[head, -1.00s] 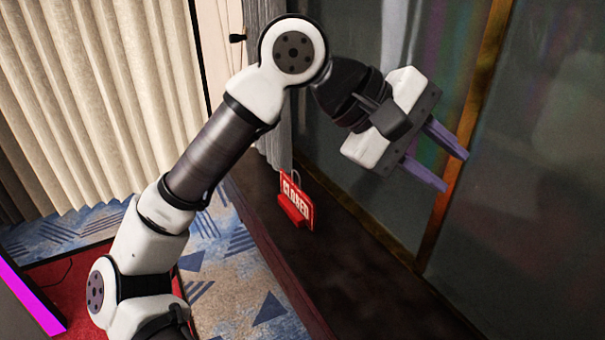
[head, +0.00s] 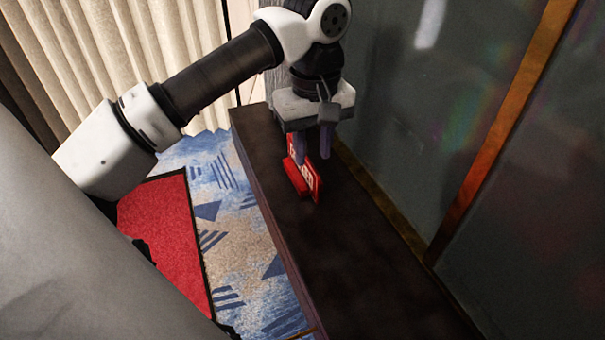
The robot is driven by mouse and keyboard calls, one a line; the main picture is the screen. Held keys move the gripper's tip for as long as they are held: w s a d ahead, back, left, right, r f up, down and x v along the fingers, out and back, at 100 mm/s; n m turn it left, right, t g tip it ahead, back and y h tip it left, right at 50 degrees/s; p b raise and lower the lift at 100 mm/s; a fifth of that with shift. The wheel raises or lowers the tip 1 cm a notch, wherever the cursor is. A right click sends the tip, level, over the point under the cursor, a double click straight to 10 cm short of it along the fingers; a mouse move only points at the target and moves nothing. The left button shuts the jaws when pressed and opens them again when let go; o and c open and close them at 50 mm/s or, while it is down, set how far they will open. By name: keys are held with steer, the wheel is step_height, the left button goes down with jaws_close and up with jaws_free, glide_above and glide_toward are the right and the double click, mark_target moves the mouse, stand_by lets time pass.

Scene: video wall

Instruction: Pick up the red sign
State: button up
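The red sign (head: 313,180) with white letters stands upright on the dark ledge (head: 345,270). Its upper part is partly hidden behind my gripper's near finger. My gripper (head: 312,150) points down at the sign's top edge, with its two purple fingers apart. One finger overlaps the sign in the picture and the other is just to its right. I cannot tell whether either finger touches the sign.
A dark glossy wall (head: 410,120) with a gold strip (head: 500,130) rises along the ledge's right side. Pleated cream curtains (head: 120,50) hang at the back left. Patterned carpet (head: 225,220) lies left of the ledge. The near part of the ledge is clear.

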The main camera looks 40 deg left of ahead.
mark_target(312, 166)
steer(key=f+b, duration=0.1)
steer(key=f, duration=0.1)
steer(key=f+b, duration=0.1)
steer(key=f, duration=0.1)
steer(key=f+b, duration=0.1)
steer(key=f, duration=0.1)
steer(key=shift+w+a+f, duration=0.2)
steer(key=shift+w+a, duration=0.1)
steer(key=shift+w, duration=0.1)
steer(key=shift+r, duration=0.1)
jaws_close()
